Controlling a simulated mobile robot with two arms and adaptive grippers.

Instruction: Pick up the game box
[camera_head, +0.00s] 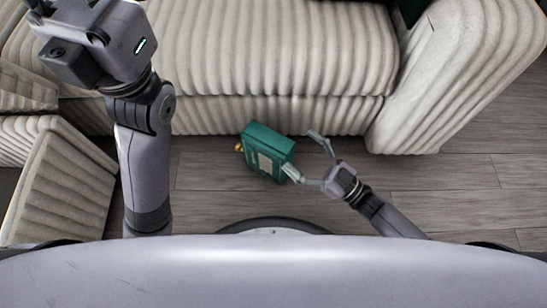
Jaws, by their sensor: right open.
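The game box (265,146) is a green box with a pale label on its front side. It is on the grey wood floor in front of the striped sofa, at the middle of the head view. My right gripper (303,156) is just to its right with its fingers spread wide and nothing between them. The lower finger overlaps the box's lower right corner in the picture; I cannot tell whether they touch. My left arm (146,175) rises along the left side of the view, and its gripper fingers are not visible.
A cream ribbed sofa (270,60) runs along the back, with its arm (450,80) at the right. Another ribbed piece (65,185) stands at the left. A small yellow object (239,147) is beside the box's left side. The floor (455,175) at the right is clear.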

